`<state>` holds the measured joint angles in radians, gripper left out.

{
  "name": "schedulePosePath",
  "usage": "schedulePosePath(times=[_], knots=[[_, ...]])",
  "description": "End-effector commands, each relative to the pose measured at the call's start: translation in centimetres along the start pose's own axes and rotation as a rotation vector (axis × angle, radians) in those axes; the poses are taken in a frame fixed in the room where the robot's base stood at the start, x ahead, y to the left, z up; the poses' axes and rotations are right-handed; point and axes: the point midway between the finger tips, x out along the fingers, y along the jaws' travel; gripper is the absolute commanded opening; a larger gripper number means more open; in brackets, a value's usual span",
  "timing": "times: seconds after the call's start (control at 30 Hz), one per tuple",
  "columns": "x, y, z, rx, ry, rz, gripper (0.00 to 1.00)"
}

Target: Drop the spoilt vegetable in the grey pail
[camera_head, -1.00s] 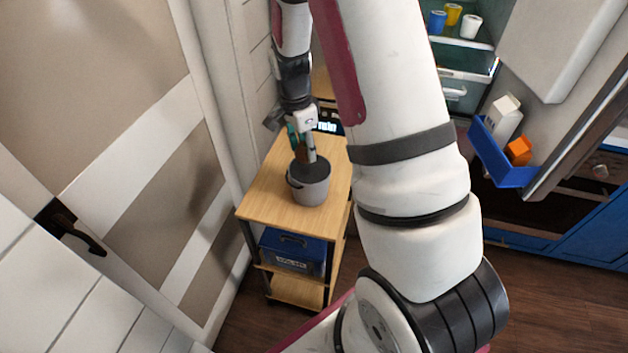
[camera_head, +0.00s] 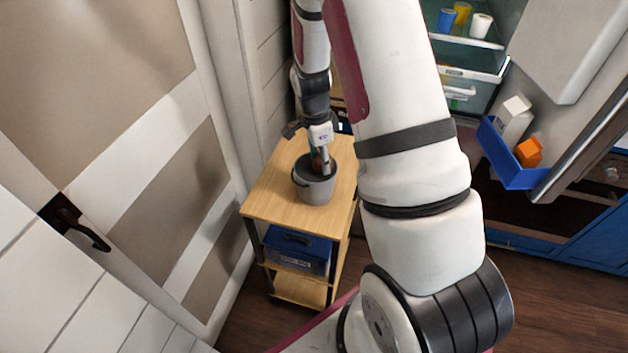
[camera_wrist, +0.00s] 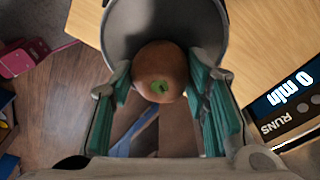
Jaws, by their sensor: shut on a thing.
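The grey pail (camera_head: 316,191) stands on the top of a wooden trolley; its rim and inner wall (camera_wrist: 122,38) also show in the wrist view. The spoilt vegetable (camera_wrist: 158,72) is round and brown with a small green patch. My gripper (camera_wrist: 160,88) is shut on it, with a teal-padded finger on each side. In the head view my gripper (camera_head: 321,165) points down at the pail's mouth, its fingertips at or just inside the rim. The vegetable is mostly hidden by the fingers and the pail there.
The wooden trolley (camera_head: 270,205) has a blue box (camera_head: 297,250) on its lower shelf. A dark display panel (camera_wrist: 295,97) is beside the pail. An open fridge with a blue door bin (camera_head: 511,160) stands at the right, a door (camera_head: 130,130) at the left.

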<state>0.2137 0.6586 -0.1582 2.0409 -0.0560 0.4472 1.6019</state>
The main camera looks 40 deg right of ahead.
Motion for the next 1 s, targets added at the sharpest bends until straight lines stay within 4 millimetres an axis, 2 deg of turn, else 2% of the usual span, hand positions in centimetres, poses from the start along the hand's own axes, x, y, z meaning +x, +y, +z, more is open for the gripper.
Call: schedulePosePath(times=[0.27, 0.3, 0.4, 0.77, 0.87, 1.0], knots=[[0.1, 0.0, 0.0, 0.0, 0.0, -0.001, 0.14], [0.1, 0.0, 0.0, 0.0, 0.0, -0.001, 0.47], [0.1, 0.0, 0.0, 0.0, 0.0, -0.001, 0.66], [-0.2, 0.0, 0.0, -0.001, 0.0, -0.002, 0.66], [-1.2, -0.1, 0.0, -0.001, 0.0, -0.005, 0.66], [-3.8, -0.1, 0.0, -0.001, 0.0, -0.006, 0.66]])
